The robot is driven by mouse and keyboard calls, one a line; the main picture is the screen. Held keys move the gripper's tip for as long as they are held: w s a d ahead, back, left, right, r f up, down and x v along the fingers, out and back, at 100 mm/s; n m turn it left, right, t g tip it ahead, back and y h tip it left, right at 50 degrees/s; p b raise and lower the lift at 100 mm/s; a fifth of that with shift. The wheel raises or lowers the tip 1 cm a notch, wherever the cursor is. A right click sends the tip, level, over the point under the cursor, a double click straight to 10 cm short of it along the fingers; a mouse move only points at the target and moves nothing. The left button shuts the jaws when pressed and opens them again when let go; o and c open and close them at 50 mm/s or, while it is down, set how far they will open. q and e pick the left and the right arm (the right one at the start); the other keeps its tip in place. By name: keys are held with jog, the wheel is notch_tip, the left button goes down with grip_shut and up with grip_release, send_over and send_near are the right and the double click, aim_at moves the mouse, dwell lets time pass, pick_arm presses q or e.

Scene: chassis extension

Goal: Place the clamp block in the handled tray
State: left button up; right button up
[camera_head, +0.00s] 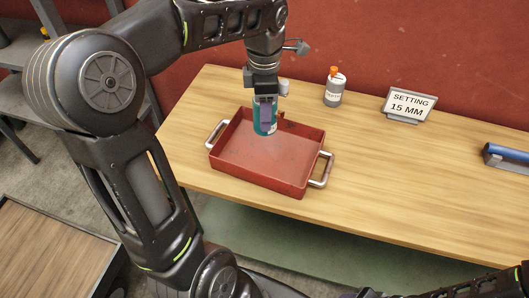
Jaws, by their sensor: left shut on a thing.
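The handled tray (262,166) is a shallow red tray with a metal handle at each end, lying on the wooden table. My left gripper (265,101) points down over the tray's far side. It is shut on a teal piece, which I take for the clamp block (265,129). The gripper's finger hides part of the block. The block's lower end shows in front of the tray's far wall, inside its outline. I cannot tell whether it touches the tray floor. My right gripper does not show clearly.
A blue cylinder on a holder (507,156) is at the right edge. The table between tray and cylinder is clear. A red wall is behind.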

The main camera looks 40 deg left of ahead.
pick_arm(q)
jog(key=shift+a, duration=0.15)
send_near(264, 153)
dwell(0.4)
jog(key=shift+f, duration=1.8)
jog(key=shift+f, duration=0.2)
jog(key=o, duration=1.5)
